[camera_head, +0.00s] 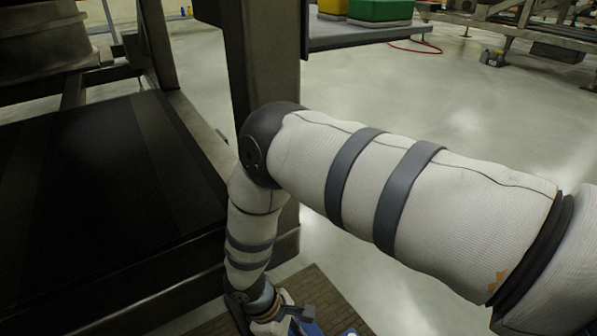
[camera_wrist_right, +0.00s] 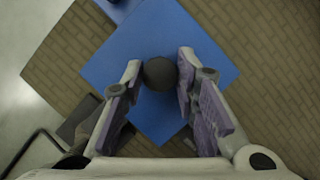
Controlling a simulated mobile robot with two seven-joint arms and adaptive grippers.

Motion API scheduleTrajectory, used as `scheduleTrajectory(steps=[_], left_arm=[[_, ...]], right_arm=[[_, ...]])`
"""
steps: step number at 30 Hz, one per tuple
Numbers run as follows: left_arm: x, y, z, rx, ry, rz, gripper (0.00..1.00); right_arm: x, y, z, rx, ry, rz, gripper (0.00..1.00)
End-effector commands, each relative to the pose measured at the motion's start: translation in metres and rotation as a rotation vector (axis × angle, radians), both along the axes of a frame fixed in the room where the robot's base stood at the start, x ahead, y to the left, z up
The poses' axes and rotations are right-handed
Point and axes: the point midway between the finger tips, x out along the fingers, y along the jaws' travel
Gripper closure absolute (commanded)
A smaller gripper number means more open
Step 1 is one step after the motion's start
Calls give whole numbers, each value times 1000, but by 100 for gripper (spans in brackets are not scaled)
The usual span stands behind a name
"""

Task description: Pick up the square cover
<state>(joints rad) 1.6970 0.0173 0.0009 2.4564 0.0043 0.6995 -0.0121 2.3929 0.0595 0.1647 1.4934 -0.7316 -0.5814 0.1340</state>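A blue square plate, which looks like the square cover (camera_wrist_right: 193,40), lies on a brown brick-patterned surface in the right wrist view. It has a dark round knob (camera_wrist_right: 160,74) near its middle. My right gripper (camera_wrist_right: 160,68) is open, with one finger on each side of the knob. The fingertips are very close to the knob; I cannot tell whether they touch it. In the head view the cover (camera_head: 308,327) shows only as a bit of blue at the bottom edge, mostly hidden by my right gripper and wrist. My left gripper is not in view.
The brown patterned surface (camera_head: 335,305) continues around the cover. A dark metal frame with a post (camera_head: 250,55) stands left of my right arm. A table (camera_head: 365,33) with yellow and green bins is at the back. Open pale floor (camera_head: 480,110) lies to the right.

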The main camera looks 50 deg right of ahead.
Motion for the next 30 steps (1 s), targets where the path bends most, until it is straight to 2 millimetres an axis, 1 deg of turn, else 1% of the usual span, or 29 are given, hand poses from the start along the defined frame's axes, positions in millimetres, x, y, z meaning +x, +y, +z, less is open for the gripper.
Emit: scheduleTrajectory(steps=[1,2,11,14,18,22,25,30], left_arm=[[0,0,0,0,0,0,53],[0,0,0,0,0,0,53],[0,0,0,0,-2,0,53],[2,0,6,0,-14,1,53],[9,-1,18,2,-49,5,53],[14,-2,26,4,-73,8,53],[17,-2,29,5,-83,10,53],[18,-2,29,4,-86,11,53]], right_arm=[[0,0,0,0,0,0,97],[0,0,0,0,0,0,100],[0,0,1,-1,1,0,100],[1,0,17,-1,-3,1,100],[2,0,58,-1,-8,1,100],[1,0,86,-1,-6,1,100],[0,0,98,-1,-2,1,100],[-2,2,102,0,1,-17,100]])
